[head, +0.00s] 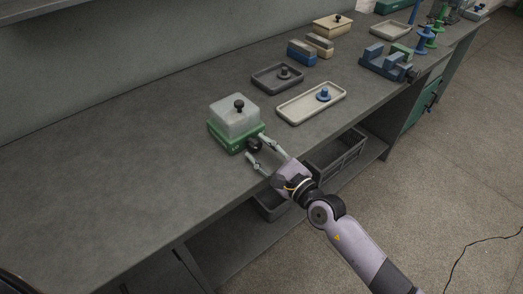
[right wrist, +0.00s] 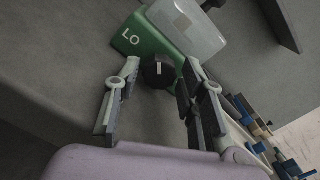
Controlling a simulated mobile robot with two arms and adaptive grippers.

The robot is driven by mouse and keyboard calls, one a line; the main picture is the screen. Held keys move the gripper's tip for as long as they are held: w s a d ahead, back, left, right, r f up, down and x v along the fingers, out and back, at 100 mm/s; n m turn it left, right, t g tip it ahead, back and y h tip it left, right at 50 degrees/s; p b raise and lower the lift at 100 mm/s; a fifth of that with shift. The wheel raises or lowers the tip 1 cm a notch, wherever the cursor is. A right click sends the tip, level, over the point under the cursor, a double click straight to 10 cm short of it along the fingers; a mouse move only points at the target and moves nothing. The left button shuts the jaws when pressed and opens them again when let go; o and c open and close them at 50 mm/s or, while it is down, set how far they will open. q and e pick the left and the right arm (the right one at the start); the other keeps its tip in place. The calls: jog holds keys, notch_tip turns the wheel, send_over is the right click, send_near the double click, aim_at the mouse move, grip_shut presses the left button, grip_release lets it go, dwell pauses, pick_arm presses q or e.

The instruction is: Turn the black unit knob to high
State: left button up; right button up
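The unit is a green box (head: 229,137) with a translucent white cover (head: 235,117) and a black top knob, standing on the workbench. Its black front knob (head: 254,145) faces my right gripper (head: 257,154). In the right wrist view the black knob (right wrist: 159,73) carries a white pointer mark and sits between the two open fingers (right wrist: 160,92). The fingers look apart from the knob. "LO" (right wrist: 131,38) is printed on the green face left of the knob; no "high" label is visible. My left gripper is not in view.
A dark tray (head: 262,84) and a cream tray (head: 285,112) with a blue knobbed piece stand to the right of the unit. A blue vise (head: 378,62) is farther right. Grey crates (head: 340,158) sit under the bench. The bench left of the unit is clear.

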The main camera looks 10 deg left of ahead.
jog(key=c, duration=0.9)
jog(key=shift+o, duration=0.2)
jog(key=shift+m, duration=0.3)
jog(key=shift+r+m+p, duration=0.1)
jog(key=shift+m+p, duration=0.25)
jog(key=shift+m, duration=0.45)
jog(key=shift+m+p, duration=0.7)
jog(key=shift+m, duration=1.7)
jog(key=o, duration=0.9)
jog(key=shift+d, duration=0.1)
jog(key=shift+c, duration=0.2)
